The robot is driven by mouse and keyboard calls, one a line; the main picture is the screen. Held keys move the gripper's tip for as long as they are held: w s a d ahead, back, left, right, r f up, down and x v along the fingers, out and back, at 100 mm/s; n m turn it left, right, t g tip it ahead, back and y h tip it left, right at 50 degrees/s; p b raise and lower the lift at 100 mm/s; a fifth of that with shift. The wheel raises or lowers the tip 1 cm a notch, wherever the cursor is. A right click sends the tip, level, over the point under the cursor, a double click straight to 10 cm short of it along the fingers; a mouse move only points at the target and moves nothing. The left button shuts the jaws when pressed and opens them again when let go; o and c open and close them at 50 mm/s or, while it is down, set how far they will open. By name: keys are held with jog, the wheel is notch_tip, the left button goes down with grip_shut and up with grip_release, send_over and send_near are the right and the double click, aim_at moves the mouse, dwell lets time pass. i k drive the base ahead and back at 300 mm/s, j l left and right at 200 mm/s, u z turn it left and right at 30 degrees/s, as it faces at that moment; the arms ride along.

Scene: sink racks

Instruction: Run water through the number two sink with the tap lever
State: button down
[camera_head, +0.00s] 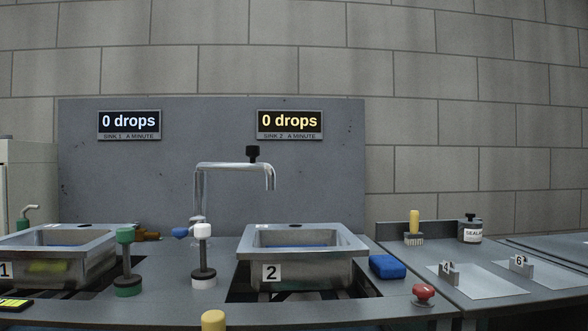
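The number two sink (345,253) is a steel basin labelled 2, right of centre. The chrome tap (230,166) arches over it, with its spout end above the basin and a black knob on top. A blue-ended handle (180,232) sticks out left at the tap's base; it looks like the lever. No water shows at the spout. The sink 2 display (290,122) reads 0 drops. My gripper is not in view.
A white-topped post (203,250) and a green-topped post (125,260) stand between the sinks. Sink 1 (75,255) is at left. A yellow knob (213,320) is at the front edge. A blue sponge-like block (388,267) and a red button (424,292) are at right.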

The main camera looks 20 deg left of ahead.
aim_at(179, 233)
jog(key=u, duration=1.45)
